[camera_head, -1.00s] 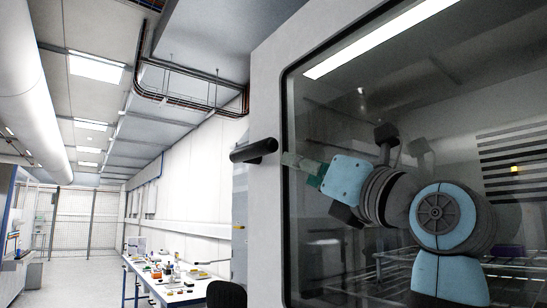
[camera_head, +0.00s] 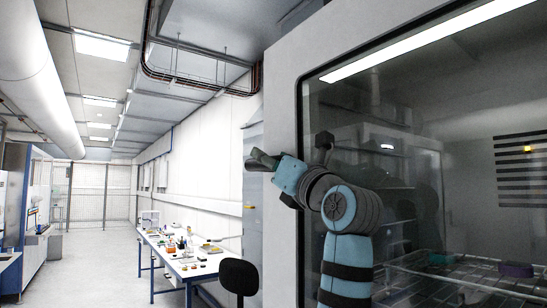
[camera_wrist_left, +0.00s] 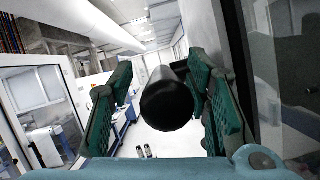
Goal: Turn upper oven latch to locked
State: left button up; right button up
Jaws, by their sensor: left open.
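The upper oven latch (camera_wrist_left: 168,98) is a black rounded bar on the oven's front frame. In the left wrist view its end faces the camera, between my fingers. My left gripper (camera_wrist_left: 163,105) has green-padded fingers, open on either side of the latch. A gap shows on the left; on the right the finger is very close, and I cannot tell if it touches. In the head view my left gripper (camera_head: 265,160) is at the latch and partly covers it, so the latch's angle is hard to read. My right gripper is in neither view.
The oven's large glass window (camera_head: 420,170) stands close on the right, with wire racks inside. A workbench (camera_head: 183,255) with several small items and a dark chair (camera_head: 238,277) stand beyond. The aisle floor (camera_head: 105,265) at left is clear.

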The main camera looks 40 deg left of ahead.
pick_arm(q)
jog(key=shift+w+f, duration=0.1)
jog(key=shift+w, duration=0.15)
jog(key=c, duration=0.7)
grip_shut()
